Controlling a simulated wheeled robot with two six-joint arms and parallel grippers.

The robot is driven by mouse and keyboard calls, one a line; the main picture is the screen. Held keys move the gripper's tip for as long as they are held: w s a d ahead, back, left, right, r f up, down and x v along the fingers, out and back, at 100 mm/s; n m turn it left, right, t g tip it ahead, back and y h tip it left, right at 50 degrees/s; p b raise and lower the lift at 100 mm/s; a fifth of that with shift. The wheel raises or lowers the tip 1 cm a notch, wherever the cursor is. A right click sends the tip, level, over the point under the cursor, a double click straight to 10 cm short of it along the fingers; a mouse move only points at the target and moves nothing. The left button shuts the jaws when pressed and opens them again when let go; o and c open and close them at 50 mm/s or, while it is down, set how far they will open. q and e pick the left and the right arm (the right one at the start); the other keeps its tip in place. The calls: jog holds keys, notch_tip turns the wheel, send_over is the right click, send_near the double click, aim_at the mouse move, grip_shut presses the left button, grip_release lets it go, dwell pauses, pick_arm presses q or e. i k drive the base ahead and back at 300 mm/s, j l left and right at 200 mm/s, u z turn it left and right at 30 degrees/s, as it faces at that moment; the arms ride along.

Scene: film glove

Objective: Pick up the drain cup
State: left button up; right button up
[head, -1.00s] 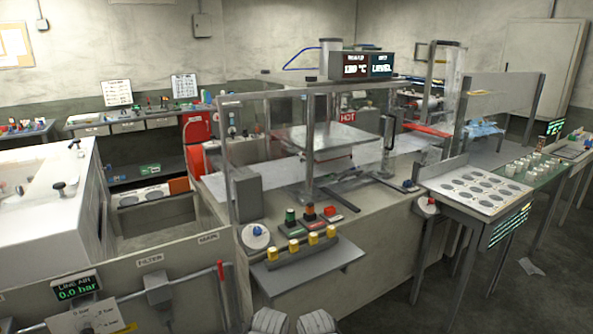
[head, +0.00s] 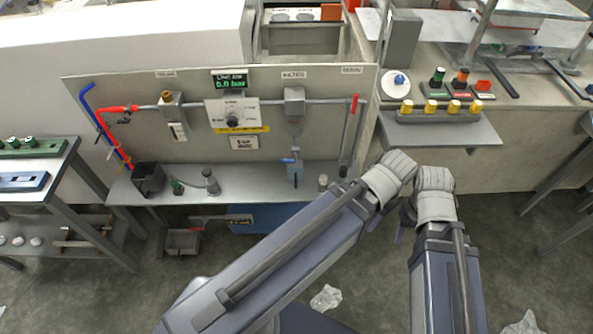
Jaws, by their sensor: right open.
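Small vessels stand on the grey shelf below the air-line panel in the head view. A small pale cup-like piece (head: 322,182) stands at the shelf's right end, below the panel side with the drain label and red-handled pipe. It looks like the drain cup, but it is too small to be sure. My right gripper (head: 388,228) is mostly hidden between and under my two arms; only dark finger parts show, open, with nothing seen in it. It is right of and nearer than the shelf, apart from the cup. My left arm crosses from the lower left; its gripper is hidden.
The panel (head: 200,140) carries a gauge, pipes and a filter with a blue lower part. A dark open box (head: 149,178) stands at the shelf's left. A small bin (head: 182,241) and a blue crate (head: 255,218) are below. A side shelf (head: 440,133) projects at the right.

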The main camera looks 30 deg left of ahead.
aim_at(295, 175)
jog(key=k+j+z, duration=0.15)
jog(key=j, duration=0.25)
jog(key=j+z, duration=0.15)
jog(key=j, duration=0.2)
jog(key=k+j+z, duration=0.1)
jog(key=j, duration=0.25)
jog(key=k+j+z, duration=0.15)
jog(key=j, duration=0.2)
jog(key=k+j+z, duration=0.15)
jog(key=k+j, duration=0.05)
jog(key=j, duration=0.1)
